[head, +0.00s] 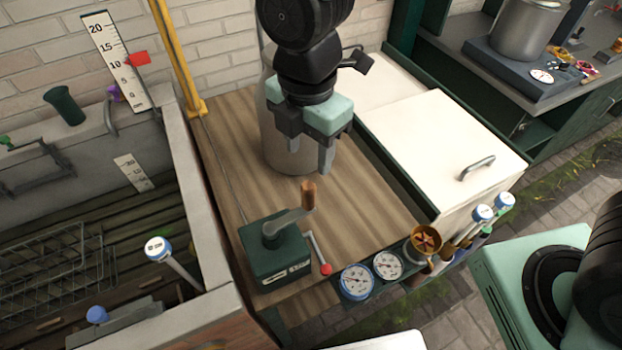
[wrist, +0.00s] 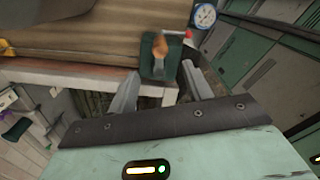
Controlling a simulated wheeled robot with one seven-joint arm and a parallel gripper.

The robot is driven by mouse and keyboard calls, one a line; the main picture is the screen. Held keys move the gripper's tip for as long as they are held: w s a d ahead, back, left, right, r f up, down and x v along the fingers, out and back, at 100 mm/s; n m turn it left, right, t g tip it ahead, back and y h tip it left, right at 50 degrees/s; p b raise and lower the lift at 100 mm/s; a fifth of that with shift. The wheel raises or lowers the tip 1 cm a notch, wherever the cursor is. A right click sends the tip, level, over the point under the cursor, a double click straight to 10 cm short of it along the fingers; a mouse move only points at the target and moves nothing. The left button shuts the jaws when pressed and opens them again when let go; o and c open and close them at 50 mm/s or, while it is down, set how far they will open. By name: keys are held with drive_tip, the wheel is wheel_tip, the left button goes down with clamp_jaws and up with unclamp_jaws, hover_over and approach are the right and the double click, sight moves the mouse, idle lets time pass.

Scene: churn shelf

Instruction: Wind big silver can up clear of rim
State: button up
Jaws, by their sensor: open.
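A big silver can (head: 281,155) stands upright on the wooden worktop (head: 235,130), partly hidden behind my arm. A dark green winch box (head: 275,258) sits at the worktop's front left. Its crank arm ends in an upright wooden knob (head: 308,194), and a lever with a red ball (head: 326,269) is at its right side. My gripper (head: 310,158) is open and empty, fingers pointing down, above and behind the knob in the head view. In the wrist view the winch box (wrist: 153,66) and the knob (wrist: 159,47) show between and beyond the fingertips.
A yellow post (head: 178,60) with a cable rises at the worktop's back left. A sunken trough with a wire basket (head: 45,270) lies left. A white lidded chest (head: 450,140) stands right. Gauges (head: 356,281) and valves line the front edge. Bare wood surrounds the winch's back side.

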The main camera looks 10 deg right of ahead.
sight(308, 185)
wheel_tip(308, 185, down, 12)
drive_tip(key=shift+r+p, duration=0.1)
drive_tip(key=shift+p, duration=0.75)
